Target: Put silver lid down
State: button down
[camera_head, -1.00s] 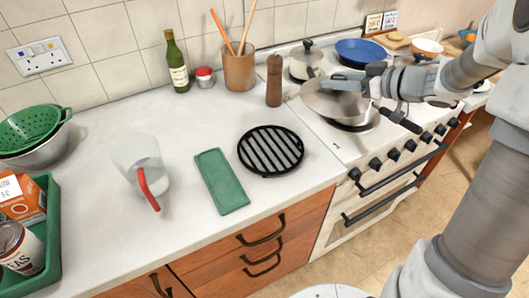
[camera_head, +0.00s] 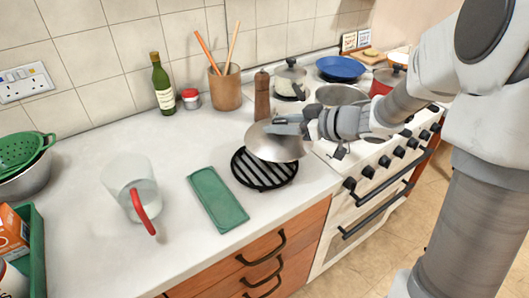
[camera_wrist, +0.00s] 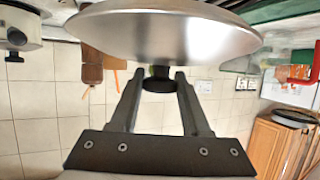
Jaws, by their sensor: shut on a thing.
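The silver lid (camera_head: 275,147) is a wide, shallow metal dome, over the back right part of a round black ribbed trivet (camera_head: 251,177) on the counter. I cannot tell whether it touches the trivet. In the wrist view the lid (camera_wrist: 165,35) fills the top of the picture. My gripper (camera_head: 288,124) is above the lid, shut on its dark knob; in the wrist view its two fingers (camera_wrist: 159,78) close around the knob. The uncovered pan (camera_head: 341,96) stands on the stove to the right.
A pepper mill (camera_head: 262,97) stands close behind the lid. A green rectangular mat (camera_head: 217,199) lies left of the trivet, and a clear jug (camera_head: 130,187) with a red handle stands further left. A lidded pot (camera_head: 290,79) stands on the stove behind. The counter between is clear.

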aim_at(268, 135)
jog(key=a+f, duration=0.1)
jog(key=s+a+f+b, duration=0.1)
jog(key=a, duration=0.1)
jog(key=shift+a+f, duration=0.3)
jog(key=shift+f+b, duration=0.75)
jog(key=shift+f, duration=1.05)
jog(key=shift+f, duration=0.2)
jog(key=shift+c, duration=1.8)
grip_release()
jog(key=shift+r, duration=0.15)
